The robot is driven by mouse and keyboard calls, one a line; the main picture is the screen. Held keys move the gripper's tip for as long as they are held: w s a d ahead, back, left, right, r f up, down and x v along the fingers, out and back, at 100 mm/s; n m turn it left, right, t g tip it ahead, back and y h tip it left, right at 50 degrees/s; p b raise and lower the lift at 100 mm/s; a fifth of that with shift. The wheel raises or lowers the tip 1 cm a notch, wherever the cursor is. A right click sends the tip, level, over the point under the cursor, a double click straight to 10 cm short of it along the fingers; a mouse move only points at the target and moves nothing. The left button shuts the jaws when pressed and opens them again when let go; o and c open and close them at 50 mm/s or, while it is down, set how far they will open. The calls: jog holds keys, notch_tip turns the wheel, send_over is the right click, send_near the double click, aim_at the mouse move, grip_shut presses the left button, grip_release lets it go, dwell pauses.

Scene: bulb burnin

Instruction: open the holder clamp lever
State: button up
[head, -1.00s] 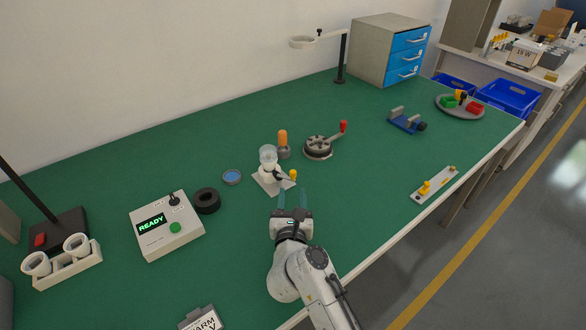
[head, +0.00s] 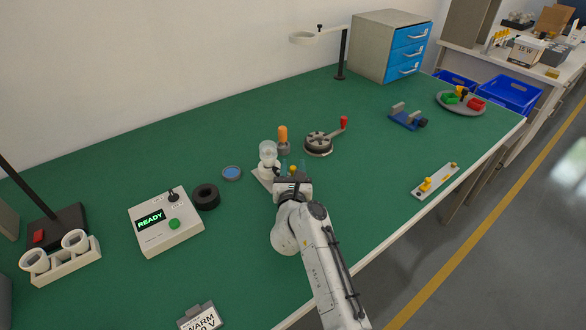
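The white holder (head: 263,180) stands on the green table near the middle, with a clear glass bulb (head: 267,149) upright in it. Its clamp lever, with a yellow knob (head: 293,168), points right from the holder. My gripper (head: 293,163) is at the lever's end, its two teal fingers apart and seen on either side of the knob. I cannot tell whether either finger touches it. My gripper's body hides most of the lever's dark arm and part of the holder's base.
An orange-topped grey piece (head: 283,138) stands just behind the holder. A round dark fixture with a red-knobbed handle (head: 318,145) is to the right. A blue-topped disc (head: 231,173), black ring (head: 206,197) and READY box (head: 165,225) lie left.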

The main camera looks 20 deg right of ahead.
grip_shut()
